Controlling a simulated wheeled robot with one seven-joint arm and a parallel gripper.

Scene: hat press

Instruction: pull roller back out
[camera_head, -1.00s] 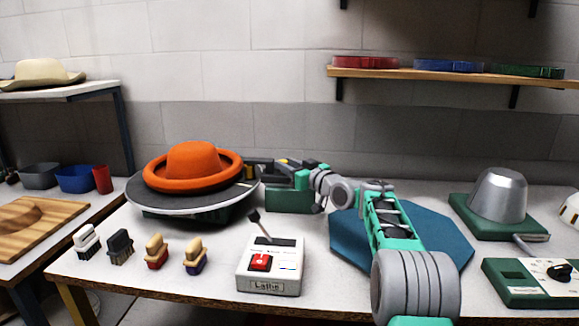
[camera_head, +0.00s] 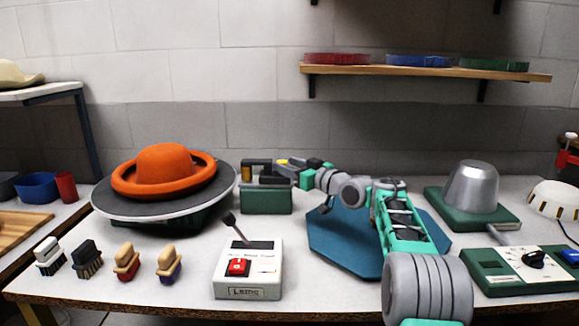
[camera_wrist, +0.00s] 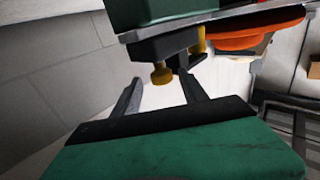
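The roller unit (camera_head: 256,168), black with yellow parts, sits on top of a green box (camera_head: 266,199) right of the lathe disc (camera_head: 208,203). A small gap shows between it and the disc. An orange hat (camera_head: 165,168) lies on the disc. My gripper (camera_head: 290,164) is at the unit's right end. In the wrist view, my gripper's two dark fingers (camera_wrist: 160,84) are spread, with a yellow knob (camera_wrist: 161,73) near and between their tips, apparently touching neither. The hat's orange brim (camera_wrist: 262,32) shows at upper right. The roller's contact side is not clear.
A white lathe control box (camera_head: 247,270) with a red switch and lever stands in front. Several brushes (camera_head: 126,262) stand at front left. A blue mat (camera_head: 345,243) lies under my arm. A metal hat form (camera_head: 472,186) is at right. A shelf (camera_head: 420,71) hangs above.

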